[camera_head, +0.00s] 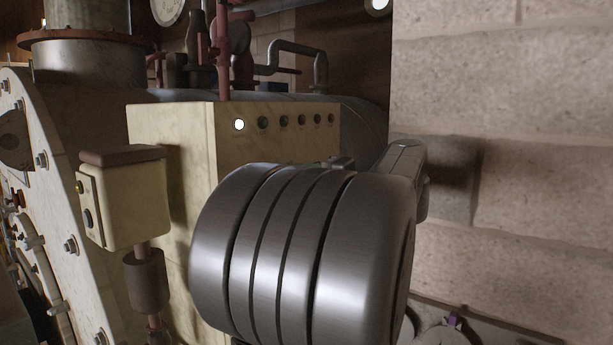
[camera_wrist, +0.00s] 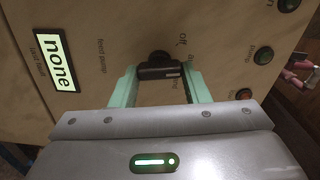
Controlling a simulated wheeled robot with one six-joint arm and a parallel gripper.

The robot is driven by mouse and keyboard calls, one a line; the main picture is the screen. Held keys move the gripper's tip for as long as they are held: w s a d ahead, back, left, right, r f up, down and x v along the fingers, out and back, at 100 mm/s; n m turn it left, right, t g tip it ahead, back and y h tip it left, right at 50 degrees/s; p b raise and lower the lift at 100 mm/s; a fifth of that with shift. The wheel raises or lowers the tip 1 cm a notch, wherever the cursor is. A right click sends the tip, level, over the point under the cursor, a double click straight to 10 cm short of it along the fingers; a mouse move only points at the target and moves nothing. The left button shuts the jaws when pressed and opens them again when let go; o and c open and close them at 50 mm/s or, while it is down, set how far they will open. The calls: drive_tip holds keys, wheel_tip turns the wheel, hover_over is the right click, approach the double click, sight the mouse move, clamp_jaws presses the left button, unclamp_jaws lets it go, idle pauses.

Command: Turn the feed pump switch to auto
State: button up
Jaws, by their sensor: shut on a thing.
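The feed pump switch (camera_wrist: 158,68) is a dark knob on the cream panel in the wrist view, beside the printed words "feed pump" and "off". Another label to its right is partly hidden by a fingertip. My gripper (camera_wrist: 161,78) has its pale green fingers on either side of the knob, shut on it. The knob's bar lies roughly level across the picture; which label it points to I cannot tell. In the head view my arm hides the gripper and the switch, in front of the cream cabinet (camera_head: 172,140).
A display (camera_wrist: 56,62) reading "none" sits left of the switch. Green buttons (camera_wrist: 263,55) are at the right. In the head view, a lit white lamp (camera_head: 239,125) and several dark lamps line the cabinet. A small cream box (camera_head: 135,205) stands left; a block wall (camera_head: 520,130) is right.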

drive_tip(key=shift+m+p, duration=0.35)
drive_tip(key=shift+m, duration=0.55)
drive_tip(key=o, duration=1)
drive_tip(key=shift+d, duration=0.1)
drive_tip(key=b+v, duration=0.3)
drive_tip(key=v, duration=1)
drive_tip(key=shift+s+d, duration=0.25)
drive_tip(key=shift+s, duration=0.05)
